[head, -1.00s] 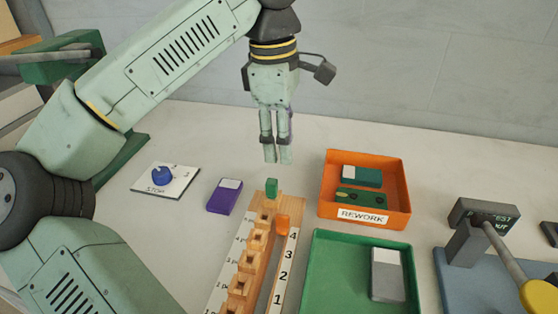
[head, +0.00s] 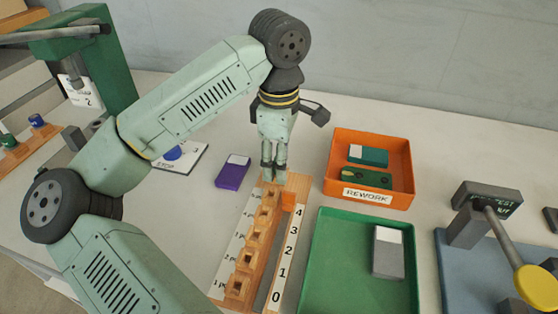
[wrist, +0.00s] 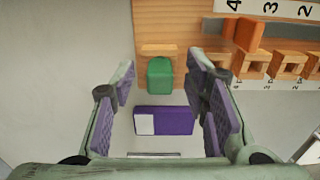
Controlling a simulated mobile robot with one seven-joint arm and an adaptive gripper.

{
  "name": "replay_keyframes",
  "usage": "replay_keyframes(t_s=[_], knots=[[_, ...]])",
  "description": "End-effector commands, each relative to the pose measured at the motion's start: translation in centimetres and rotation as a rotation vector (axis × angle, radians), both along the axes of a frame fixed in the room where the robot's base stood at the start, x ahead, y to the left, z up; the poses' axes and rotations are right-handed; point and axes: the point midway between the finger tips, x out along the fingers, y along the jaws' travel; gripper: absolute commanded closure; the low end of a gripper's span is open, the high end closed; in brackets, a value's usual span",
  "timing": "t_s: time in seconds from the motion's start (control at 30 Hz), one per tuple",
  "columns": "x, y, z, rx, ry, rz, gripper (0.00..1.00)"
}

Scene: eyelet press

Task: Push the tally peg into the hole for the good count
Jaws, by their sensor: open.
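The wooden tally board (head: 262,297) runs lengthwise in the head view, with a row of raised square holes (head: 245,259) and a strip numbered 0 to 4. A green peg (wrist: 160,75) stands at the board's far end in the wrist view; in the head view my gripper hides it. My gripper (head: 273,178) is open above that end, pointing down. In the wrist view its fingers (wrist: 163,72) are spread on either side of the green peg, with gaps visible. An orange marker (head: 288,197) sits by the number 4; it also shows in the wrist view (wrist: 249,34).
A purple box (head: 232,173) lies just left of the board's far end. To the right are the orange REWORK tray (head: 410,185) and a green tray (head: 335,285) holding a grey box (head: 388,257). A lever test fixture (head: 470,240) stands farther right. A green press (head: 110,60) stands at left.

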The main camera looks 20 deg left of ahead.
Motion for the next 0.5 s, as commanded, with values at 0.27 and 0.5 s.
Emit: replay_keyframes(t_s=[0.27,0.5], knots=[[0.0,0.0,-0.23,0.0,-0.001,0.0,0.6],[0.0,0.0,-0.21,0.0,-0.001,0.0,0.76]])
